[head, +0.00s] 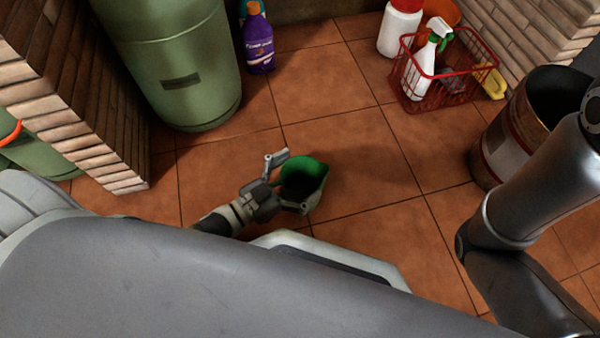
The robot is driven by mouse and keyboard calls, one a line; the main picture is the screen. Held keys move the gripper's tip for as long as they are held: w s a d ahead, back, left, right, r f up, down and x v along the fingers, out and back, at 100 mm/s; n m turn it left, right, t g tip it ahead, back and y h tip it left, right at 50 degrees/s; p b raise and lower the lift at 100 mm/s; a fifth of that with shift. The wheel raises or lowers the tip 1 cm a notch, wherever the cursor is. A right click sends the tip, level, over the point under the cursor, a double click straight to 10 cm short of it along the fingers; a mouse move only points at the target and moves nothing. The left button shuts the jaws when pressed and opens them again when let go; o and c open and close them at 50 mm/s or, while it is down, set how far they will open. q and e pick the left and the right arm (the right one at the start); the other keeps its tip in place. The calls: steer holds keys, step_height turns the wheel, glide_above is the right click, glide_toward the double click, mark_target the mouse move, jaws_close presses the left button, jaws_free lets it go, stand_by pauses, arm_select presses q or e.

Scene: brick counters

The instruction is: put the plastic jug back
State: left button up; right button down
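The green plastic jug (316,173) is near the middle of the head view, its dark open mouth facing up toward me. My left gripper (290,182) comes in from the lower left, with one finger on the far side of the jug and one on the near side. The fingers appear closed on the jug's body. A wide shadow lies on the tiles to the right of the jug, and it seems held above the floor. My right arm shows at the right edge, but its gripper is outside the picture.
A green gas cylinder (180,70) and a purple bottle (258,42) stand at the back left. A red wire basket (428,97) with a spray bottle, a white container (400,27) and a barrel (505,140) are at right. Brick walls flank open tiled floor.

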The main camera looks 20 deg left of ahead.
stand_by(0.3)
arm_select(q)
steer(key=p+v, duration=0.5)
steer(key=v, duration=0.7)
steer(key=shift+p, duration=0.3)
steer(key=shift+r, duration=0.1)
